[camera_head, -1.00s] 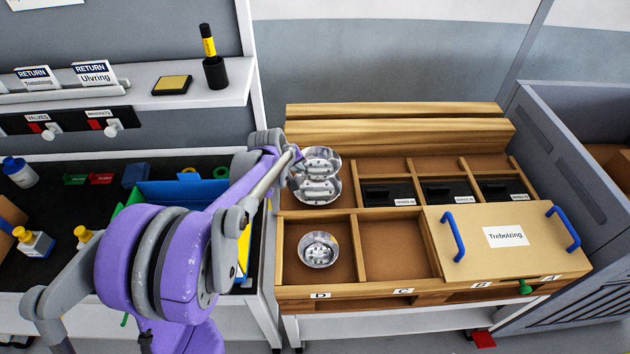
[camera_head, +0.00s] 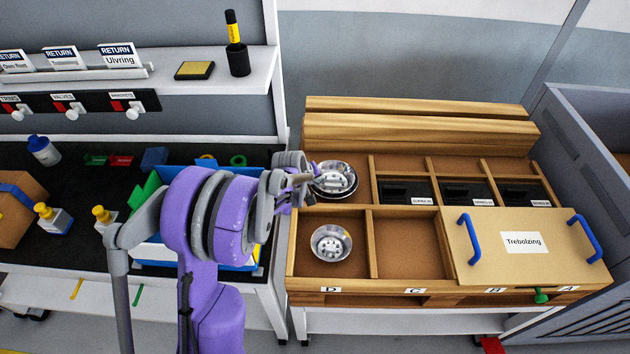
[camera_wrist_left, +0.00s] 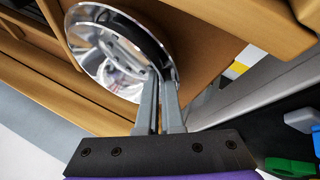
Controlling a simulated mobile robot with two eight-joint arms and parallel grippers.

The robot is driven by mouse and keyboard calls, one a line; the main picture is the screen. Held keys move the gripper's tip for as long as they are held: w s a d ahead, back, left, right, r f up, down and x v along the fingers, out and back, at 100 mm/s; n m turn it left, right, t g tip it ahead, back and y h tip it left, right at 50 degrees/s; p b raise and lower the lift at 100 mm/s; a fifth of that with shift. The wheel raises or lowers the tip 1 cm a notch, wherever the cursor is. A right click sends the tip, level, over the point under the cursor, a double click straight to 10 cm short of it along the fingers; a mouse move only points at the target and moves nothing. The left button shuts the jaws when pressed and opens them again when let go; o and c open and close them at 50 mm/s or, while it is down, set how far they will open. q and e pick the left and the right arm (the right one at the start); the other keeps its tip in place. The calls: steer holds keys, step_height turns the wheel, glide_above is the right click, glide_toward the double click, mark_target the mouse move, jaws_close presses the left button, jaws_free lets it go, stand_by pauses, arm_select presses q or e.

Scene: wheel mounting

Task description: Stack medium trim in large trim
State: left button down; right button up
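Two round chrome trims overlap in the back left compartment in the head view: the large trim (camera_head: 351,190) shows as an outer rim, with the medium trim (camera_head: 334,178) inside or just above it. I cannot tell whether the medium trim rests fully down. My left gripper (camera_head: 312,182) is at the left edge of these trims. In the left wrist view its fingers (camera_wrist_left: 166,88) are nearly together, shut on the rim of the medium trim (camera_wrist_left: 105,62). Another, smaller-looking chrome trim (camera_head: 331,243) lies in front compartment D. My right gripper is not in view.
The wooden rack (camera_head: 372,245) has dividers around the trims. Compartment C (camera_head: 408,245) is empty. A lid with blue handles (camera_head: 520,243) covers the front right. Black bins (camera_head: 405,191) stand behind it. A blue box and bottles stand on the left bench.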

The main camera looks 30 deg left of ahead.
arm_select(q)
steer(key=shift+f+b, duration=0.3)
steer(key=shift+f, duration=0.05)
steer(key=c, duration=1.1)
jaws_free()
steer(key=shift+s, duration=0.1)
steer(key=shift+o, duration=0.2)
steer(key=shift+r, duration=0.1)
steer(key=shift+r+p, duration=0.3)
steer(key=v, duration=1.1)
steer(key=s+d+m+g, duration=0.1)
steer(key=s+d+m, duration=0.9)
steer(key=s+d, duration=0.8)
steer(key=s+p, duration=0.1)
steer(key=s, duration=0.3)
steer(key=shift+d+r+m, duration=0.35)
steer(key=shift+d+m, duration=0.05)
